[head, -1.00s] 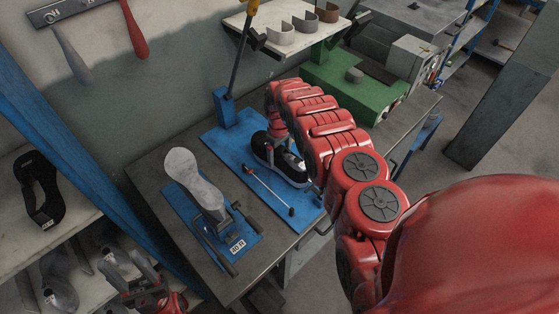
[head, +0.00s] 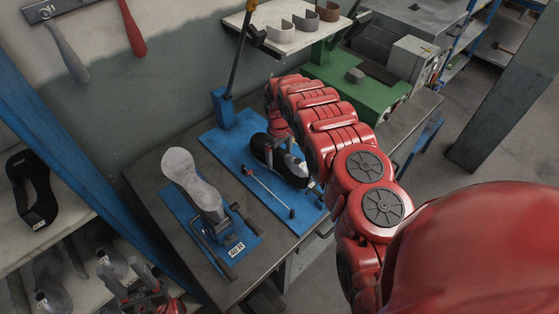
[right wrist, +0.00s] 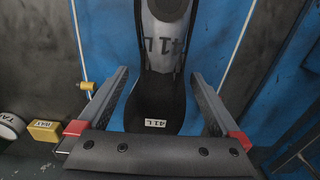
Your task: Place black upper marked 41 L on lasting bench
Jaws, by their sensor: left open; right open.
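The black upper (head: 262,152) lies on the blue board (head: 222,142) in the head view. In the right wrist view the black upper (right wrist: 152,105) carries a white label reading 41 L. A grey part marked 41 L (right wrist: 163,30) shows at its far end; I cannot tell how the two are joined. My right gripper (head: 279,147) is at the upper. In the right wrist view its open fingers (right wrist: 158,76) stand on either side of the upper, with gaps. My left gripper (head: 140,280) is open and empty by the shelf at lower left.
A grey last on a blue stand labelled 40 R (head: 190,175) is left of the upper. A thin rod (head: 266,190) lies in front of the upper. A blue post (head: 223,108) rises behind. The rack (head: 75,220) at left holds another black upper (head: 36,185) and several lasts.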

